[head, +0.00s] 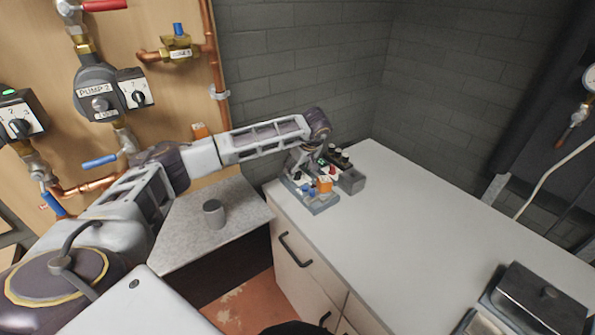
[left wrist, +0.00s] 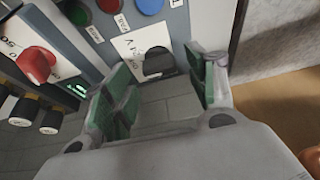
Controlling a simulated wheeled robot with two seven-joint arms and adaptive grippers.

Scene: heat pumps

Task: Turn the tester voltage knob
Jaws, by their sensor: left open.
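The tester (head: 322,200) stands at the left back corner of the white counter, partly hidden by my left gripper (head: 300,162). In the left wrist view its grey panel (left wrist: 93,38) carries a dark knob (left wrist: 158,62) on a white label with a "V", which looks like the voltage knob. A red knob (left wrist: 36,66) sits on another white plate at the left. My left gripper (left wrist: 163,88) is open, its green-padded fingers apart with the dark knob showing between their tips. I cannot tell whether they touch it. My right gripper is not in view.
Green, red and blue round parts sit along the panel's upper edge. Black posts (left wrist: 48,121) stand at the left. A grey cup (head: 214,214) is on the lower grey surface. A dark box (head: 540,297) sits at the counter's front right. The counter's middle (head: 420,225) is clear.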

